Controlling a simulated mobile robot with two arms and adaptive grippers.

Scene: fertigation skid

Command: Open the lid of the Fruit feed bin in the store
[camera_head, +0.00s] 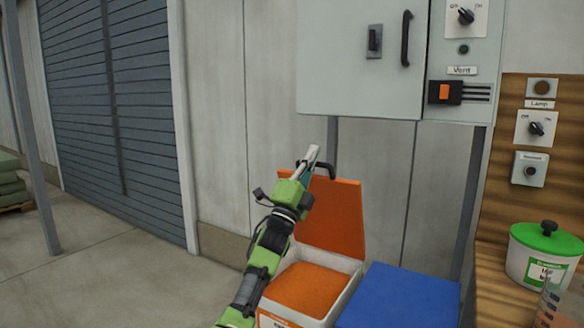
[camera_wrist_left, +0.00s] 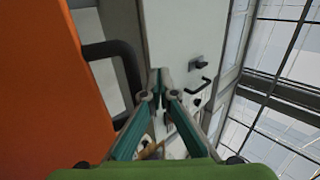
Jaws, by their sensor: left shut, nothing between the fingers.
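The bin (camera_head: 345,293) with the orange lid (camera_head: 343,215) stands at the bottom middle of the head view. Its lid stands raised, leaning back, and the orange contents show inside. The label on the bin's front is cut off and cannot be read. The lid's black handle (camera_head: 328,168) is at its top edge. My left gripper (camera_head: 314,150) is shut and empty, by the lid's upper left edge and handle. In the left wrist view the shut fingertips (camera_wrist_left: 160,76) are apart from the handle (camera_wrist_left: 108,50), to the right of the orange lid (camera_wrist_left: 50,90). My right gripper is not in view.
A blue lid (camera_head: 400,297) is down on a bin just right of the open one. A grey cabinet (camera_head: 350,60) hangs above. A wooden bench (camera_head: 490,255) with a green-lidded tub (camera_head: 545,255) stands at right. The floor at left is clear.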

